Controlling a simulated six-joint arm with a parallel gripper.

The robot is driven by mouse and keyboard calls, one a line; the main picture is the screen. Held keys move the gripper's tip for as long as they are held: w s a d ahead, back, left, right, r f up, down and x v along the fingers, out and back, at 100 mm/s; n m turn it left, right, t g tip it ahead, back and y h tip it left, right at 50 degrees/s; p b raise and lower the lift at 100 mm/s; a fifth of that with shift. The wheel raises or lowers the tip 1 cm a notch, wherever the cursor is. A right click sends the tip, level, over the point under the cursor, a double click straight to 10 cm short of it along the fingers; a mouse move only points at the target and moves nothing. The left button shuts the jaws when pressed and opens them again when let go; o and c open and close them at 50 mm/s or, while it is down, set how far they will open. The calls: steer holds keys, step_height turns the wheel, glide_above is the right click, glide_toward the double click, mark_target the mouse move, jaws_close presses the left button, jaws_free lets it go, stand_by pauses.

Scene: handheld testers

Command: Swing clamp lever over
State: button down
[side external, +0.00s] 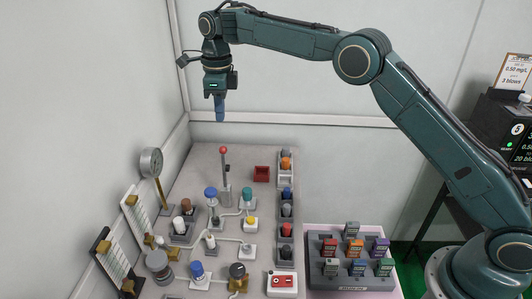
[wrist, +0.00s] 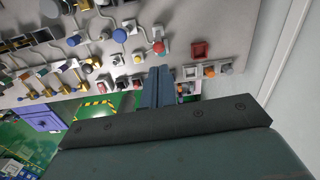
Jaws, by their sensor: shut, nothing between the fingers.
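An upright lever with a red ball knob (side external: 224,151) on a thin grey stem stands toward the back of the grey bench panel (side external: 195,160). It looks like the clamp lever, though the clamp itself is too small to make out. In the wrist view the red knob (wrist: 158,47) shows just beyond my fingertips. My gripper (side external: 220,119) points down, well above the panel and the knob, and touches nothing. Its blue fingers are together and empty; they also show in the wrist view (wrist: 158,72).
A red square tray (side external: 261,174) lies right of the lever, beside a row of coloured knobs (side external: 286,210). Blue, teal and yellow capped fittings stand in front. A round gauge (side external: 151,162) rises at left. A rack of handheld testers (side external: 352,262) sits at right. Walls close the back and left.

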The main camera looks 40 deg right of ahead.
step_height(320, 180, up, 6)
steer(key=shift+s+r, duration=0.15)
steer(key=shift+r, duration=0.1)
stand_by(0.4)
steer(key=s+d+r+n+t, duration=0.1)
steer(key=s+d+r+n, duration=0.3)
steer(key=s, duration=0.3)
steer(key=s+d+r+n+t, duration=0.1)
steer(key=s+d+r+n, duration=0.1)
steer(key=s+r+n, duration=0.3)
steer(key=s+d+r+n+t, duration=0.1)
steer(key=s+d+r+n, duration=0.2)
steer(key=s+n, duration=0.35)
steer(key=s+d+f+n+t, duration=0.1)
steer(key=s+f+n, duration=0.4)
steer(key=s, duration=0.7)
steer(key=s+d+f+n+t, duration=0.1)
steer(key=s+d+f+n, duration=0.2)
steer(key=s, duration=0.9)
step_height(320, 180, down, 4)
steer(key=n, duration=0.2)
steer(key=shift+s+n, duration=0.25)
steer(key=shift+n, duration=0.1)
